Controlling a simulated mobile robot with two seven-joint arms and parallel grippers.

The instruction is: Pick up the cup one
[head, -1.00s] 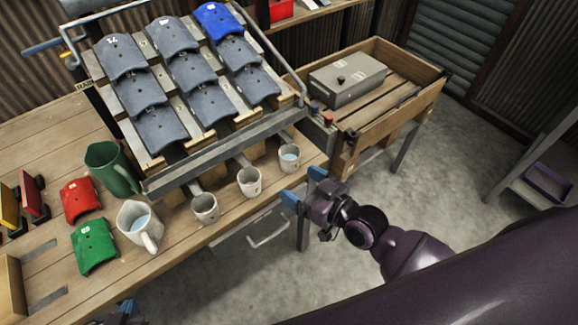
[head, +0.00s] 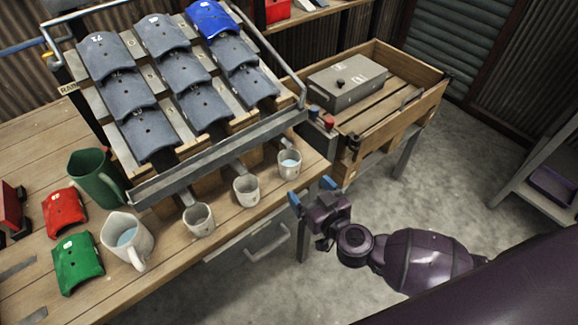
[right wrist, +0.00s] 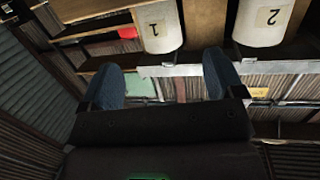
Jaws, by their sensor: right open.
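Cup one (right wrist: 157,25) shows in the right wrist view as a white cup with an upside-down "1" label. A cup labelled "2" (right wrist: 262,22) is to its right there. In the head view, cup one appears to be the rightmost small white cup (head: 289,164), with pale blue contents, upright near the bench edge; its label is not readable there. My right gripper (head: 311,193) is open and empty off the bench edge, close to that cup but apart from it. Its blue fingers (right wrist: 163,80) point toward cup one in the wrist view. My left gripper is out of view.
Two more small cups (head: 246,190) (head: 199,220), a white jug (head: 127,240) and a green jug (head: 95,178) stand to the left. A sloped rack of tiles (head: 225,148) rises behind the cups. A wooden trolley (head: 395,125) with a grey box is at the right.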

